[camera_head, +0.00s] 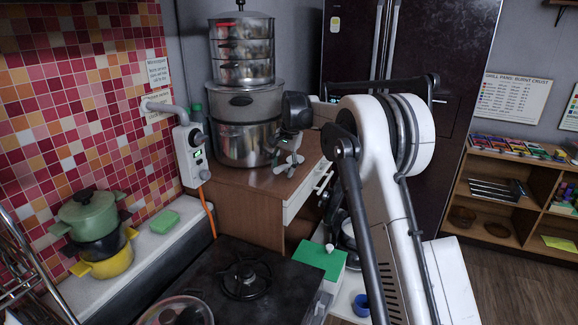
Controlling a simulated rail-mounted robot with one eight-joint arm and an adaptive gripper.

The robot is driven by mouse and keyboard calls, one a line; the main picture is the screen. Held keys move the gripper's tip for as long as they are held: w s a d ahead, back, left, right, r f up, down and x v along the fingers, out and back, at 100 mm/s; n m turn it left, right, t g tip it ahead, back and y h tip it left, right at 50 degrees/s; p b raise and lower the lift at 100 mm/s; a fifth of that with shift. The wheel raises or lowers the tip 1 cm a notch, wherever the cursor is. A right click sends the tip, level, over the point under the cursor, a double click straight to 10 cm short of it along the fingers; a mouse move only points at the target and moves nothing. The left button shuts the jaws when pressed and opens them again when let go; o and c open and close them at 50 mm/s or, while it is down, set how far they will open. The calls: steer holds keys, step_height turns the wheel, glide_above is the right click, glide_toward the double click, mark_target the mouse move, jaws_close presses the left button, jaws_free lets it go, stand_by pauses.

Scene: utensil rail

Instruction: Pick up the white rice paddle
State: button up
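I cannot make out a white rice paddle in the camera_head view. My gripper (289,165) is small in this view, hanging below the dark wrist of my white arm. It appears in front of the large steel pot and over the wooden cabinet top. Its fingers are too small to tell whether they are open or shut, and I see nothing clearly held in them. My arm hides much of the area to the right of the cabinet.
Stacked steel pots (243,140) stand on the wooden cabinet (242,190). Dark utensil-like shapes (333,205) show beside its drawer. A dark stove (215,270), a green box (320,258) and a blue cup (361,305) are lower. Green and yellow pots (104,265) stand at left; shelves (500,205) at right.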

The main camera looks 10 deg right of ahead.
jaws_close()
steer(key=shift+r, duration=0.15)
